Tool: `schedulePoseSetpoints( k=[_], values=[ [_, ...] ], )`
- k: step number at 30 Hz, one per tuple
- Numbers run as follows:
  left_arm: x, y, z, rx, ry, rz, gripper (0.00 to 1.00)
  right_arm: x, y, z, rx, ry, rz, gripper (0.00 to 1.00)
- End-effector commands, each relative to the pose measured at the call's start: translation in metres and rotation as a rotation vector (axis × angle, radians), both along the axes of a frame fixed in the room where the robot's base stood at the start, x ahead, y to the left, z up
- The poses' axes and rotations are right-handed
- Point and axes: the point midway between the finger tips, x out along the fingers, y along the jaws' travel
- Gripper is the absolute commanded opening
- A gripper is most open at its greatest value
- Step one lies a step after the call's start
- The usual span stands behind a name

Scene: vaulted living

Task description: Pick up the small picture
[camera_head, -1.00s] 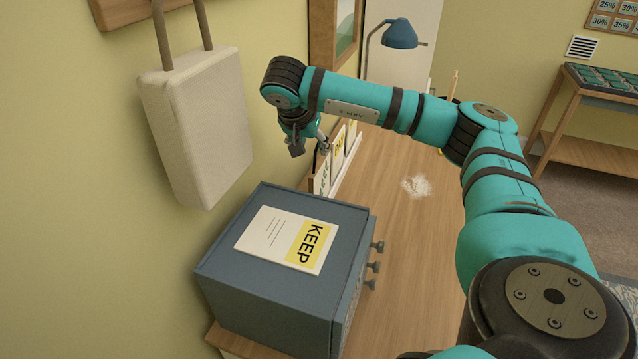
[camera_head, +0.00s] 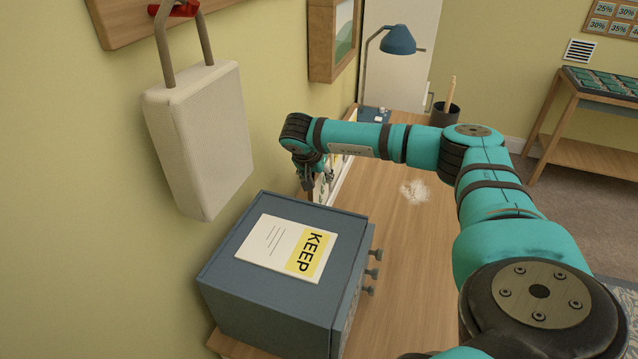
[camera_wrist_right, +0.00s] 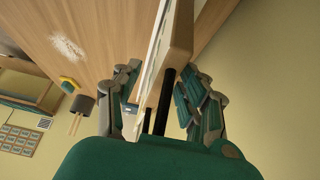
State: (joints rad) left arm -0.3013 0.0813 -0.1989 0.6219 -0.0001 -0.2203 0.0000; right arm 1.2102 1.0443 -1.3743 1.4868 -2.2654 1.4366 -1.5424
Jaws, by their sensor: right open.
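A thin wood-edged board with a white face, which may be the small picture, stands on the desk by the wall (camera_head: 341,178). Its face is mostly hidden by my arm in the head view. In the right wrist view the board (camera_wrist_right: 178,45) is seen edge-on. My right gripper (camera_head: 308,183) is at the board's near end, open; it also shows in the wrist view (camera_wrist_right: 160,92) with one finger on each side of the board. I cannot tell if either finger touches it. Another framed picture (camera_head: 345,35) hangs on the wall behind. My left gripper is not in view.
A blue-grey cabinet (camera_head: 230,290) with knobs and a KEEP sheet (camera_head: 288,248) on top stands close in front of my right gripper. A pale bag (camera_head: 205,140) hangs on the wall at left. A blue lamp (camera_head: 398,40) and pen cup (camera_head: 445,112) stand farther back. The desk's middle holds only pale crumbs (camera_head: 414,191).

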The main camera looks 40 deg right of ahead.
Motion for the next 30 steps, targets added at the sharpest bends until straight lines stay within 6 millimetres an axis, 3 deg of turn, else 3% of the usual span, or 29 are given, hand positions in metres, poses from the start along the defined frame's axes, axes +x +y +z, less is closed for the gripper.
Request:
schedulePoseSetpoints(
  k=[7,16,30],
  values=[
    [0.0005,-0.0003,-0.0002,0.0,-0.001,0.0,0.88,0.0005,-0.0005,-0.0007,0.0,-0.001,0.0,0.4],
    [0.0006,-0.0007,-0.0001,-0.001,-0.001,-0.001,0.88,0.0005,-0.0003,-0.0004,0.001,-0.001,0.0,0.0],
    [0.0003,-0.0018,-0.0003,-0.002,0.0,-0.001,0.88,0.0007,-0.0004,0.0004,0.0,-0.003,-0.001,0.0]
  ],
)
